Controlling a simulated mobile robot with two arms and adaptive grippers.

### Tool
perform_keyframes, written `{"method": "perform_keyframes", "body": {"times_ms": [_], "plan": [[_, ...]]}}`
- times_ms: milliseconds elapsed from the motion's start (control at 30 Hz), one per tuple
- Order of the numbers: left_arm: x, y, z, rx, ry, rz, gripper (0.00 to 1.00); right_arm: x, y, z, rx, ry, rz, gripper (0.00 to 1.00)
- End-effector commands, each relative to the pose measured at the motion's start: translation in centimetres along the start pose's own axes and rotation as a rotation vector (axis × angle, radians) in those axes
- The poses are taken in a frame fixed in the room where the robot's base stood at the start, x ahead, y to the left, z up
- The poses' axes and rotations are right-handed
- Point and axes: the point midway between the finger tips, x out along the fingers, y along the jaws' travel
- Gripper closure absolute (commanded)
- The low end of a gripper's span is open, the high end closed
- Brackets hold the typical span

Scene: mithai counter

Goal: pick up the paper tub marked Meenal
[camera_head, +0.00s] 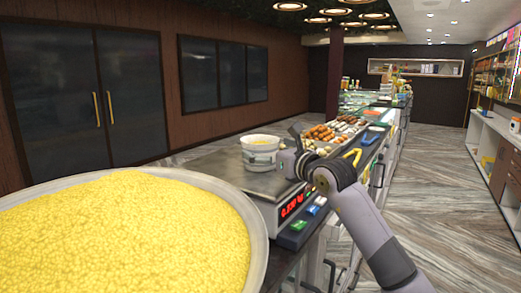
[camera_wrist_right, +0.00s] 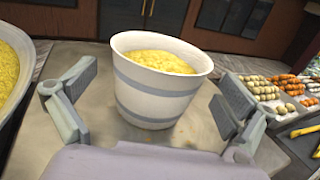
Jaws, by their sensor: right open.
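A white paper tub (camera_head: 261,158) with grey bands, filled with yellow sweet crumbs, stands upright on the steel plate of the scale (camera_head: 222,172). It also shows in the right wrist view (camera_wrist_right: 155,85); I cannot read any name on it. My right gripper (camera_head: 288,150) is open, close to the tub's right side in the head view. In the right wrist view its two fingers (camera_wrist_right: 152,98) stand to the left and right of the tub, with gaps and no contact visible. My left gripper is not in view.
A large metal pan (camera_head: 258,228) heaped with yellow crumbs fills the front left. The scale's red display (camera_head: 291,206) faces the aisle. Trays of sweets (camera_head: 335,132) and yellow tongs (camera_head: 352,156) lie beyond on the counter.

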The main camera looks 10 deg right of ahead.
Motion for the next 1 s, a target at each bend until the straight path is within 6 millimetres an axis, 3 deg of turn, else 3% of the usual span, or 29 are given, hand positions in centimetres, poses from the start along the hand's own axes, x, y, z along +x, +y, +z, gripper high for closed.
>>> {"method": "perform_keyframes", "body": {"times_ms": [33, 200, 533, 1000], "plan": [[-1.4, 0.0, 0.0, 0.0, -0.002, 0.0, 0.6, 0.8, 0.1, 0.9, 0.003, 0.002, 0.001, 0.0], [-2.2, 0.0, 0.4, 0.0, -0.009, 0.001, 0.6, 2.7, 0.1, 0.6, 0.002, 0.001, 0.0, 0.0], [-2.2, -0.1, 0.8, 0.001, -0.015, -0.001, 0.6, 3.2, 0.1, 0.3, 0.0, 0.0, 0.0, 0.01], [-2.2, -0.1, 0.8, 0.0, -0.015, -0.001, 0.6, 3.2, 0.0, 0.3, 0.001, 0.0, 0.0, 0.32]]}}
